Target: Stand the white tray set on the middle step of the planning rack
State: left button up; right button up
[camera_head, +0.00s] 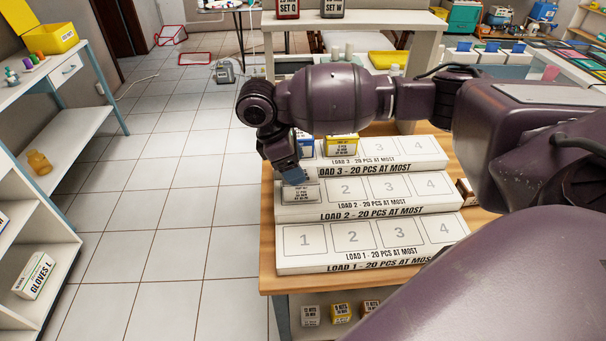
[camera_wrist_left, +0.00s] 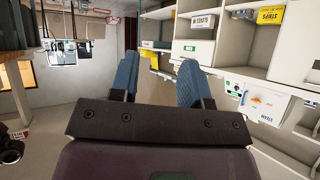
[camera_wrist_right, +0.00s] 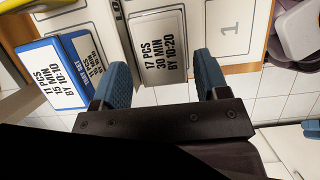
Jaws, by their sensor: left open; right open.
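The white tray set (camera_head: 300,194) stands on the middle step of the white planning rack (camera_head: 330,238), over the first place at the left end. Its label reads 17 PCS, 30 MIN in the right wrist view (camera_wrist_right: 158,47). My right gripper (camera_head: 292,174) is just above and behind it in the head view. In the right wrist view its two blue fingers (camera_wrist_right: 160,76) are apart, with nothing between them, and the white set lies beyond. My left gripper (camera_wrist_left: 157,78) is open and empty, and is out of the head view.
On the top step stand a blue tray set (camera_head: 305,147), partly hidden by my right arm, and a yellow one (camera_head: 341,146). The bottom step is bare. Several small boxes sit on the shelf below, including a yellow one (camera_head: 341,312). Floor left of the table is clear.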

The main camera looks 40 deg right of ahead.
jog(key=v, duration=0.6)
jog(key=shift+w+a+r+p, duration=0.1)
jog(key=shift+r+p, duration=0.05)
jog(key=shift+p, duration=0.25)
